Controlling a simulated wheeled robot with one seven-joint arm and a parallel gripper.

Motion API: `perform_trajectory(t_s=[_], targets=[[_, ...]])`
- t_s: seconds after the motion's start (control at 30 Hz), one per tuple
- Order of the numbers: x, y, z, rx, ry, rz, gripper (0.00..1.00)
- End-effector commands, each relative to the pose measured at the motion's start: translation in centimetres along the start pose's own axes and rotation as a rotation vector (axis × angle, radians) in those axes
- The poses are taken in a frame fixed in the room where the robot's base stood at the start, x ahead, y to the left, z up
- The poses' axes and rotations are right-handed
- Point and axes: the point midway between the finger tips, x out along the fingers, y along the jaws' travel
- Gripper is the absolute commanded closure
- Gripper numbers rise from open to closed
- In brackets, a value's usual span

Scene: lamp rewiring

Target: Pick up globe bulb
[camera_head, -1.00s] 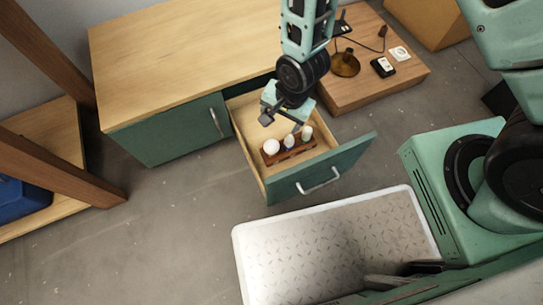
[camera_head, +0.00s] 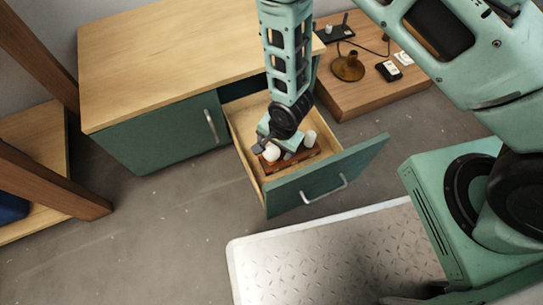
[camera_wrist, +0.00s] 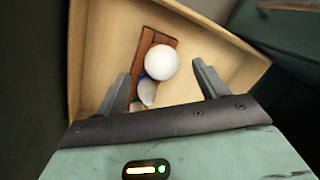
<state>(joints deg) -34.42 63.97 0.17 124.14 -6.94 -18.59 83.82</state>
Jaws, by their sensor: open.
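The globe bulb (camera_head: 271,152) is white and round. It sits at the left end of a reddish-brown wooden holder (camera_head: 283,167) inside the open drawer (camera_head: 330,178). In the wrist view the globe bulb (camera_wrist: 161,62) shows whole, over the holder (camera_wrist: 144,40). My gripper (camera_head: 268,144) is low over the drawer, pointing down. In the wrist view its two fingers (camera_wrist: 161,73) are spread, with the bulb between and slightly beyond the tips. I cannot tell whether they touch it. A smaller white bulb (camera_wrist: 147,92) is partly visible nearer the gripper.
The wooden cabinet top (camera_head: 170,60) is clear. A brass lamp base (camera_head: 348,68) and small items sit on the low wooden surface (camera_head: 375,95).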

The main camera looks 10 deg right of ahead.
Motion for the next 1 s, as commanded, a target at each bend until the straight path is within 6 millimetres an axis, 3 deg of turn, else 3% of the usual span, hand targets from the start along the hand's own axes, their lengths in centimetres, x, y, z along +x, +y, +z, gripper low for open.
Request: perform_trajectory(t_s=[0.4,0.73,0.77,0.93,1.0], targets=[[4.8,0.0,-0.3,-0.001,0.000,0.002,0.28],[5.1,-0.1,-0.3,0.000,0.000,0.001,0.28],[5.1,-0.1,-0.3,0.000,0.000,0.001,0.31],[5.1,-0.1,-0.3,0.000,0.000,0.001,0.76],[5.1,-0.1,-0.3,0.000,0.000,0.001,0.76]])
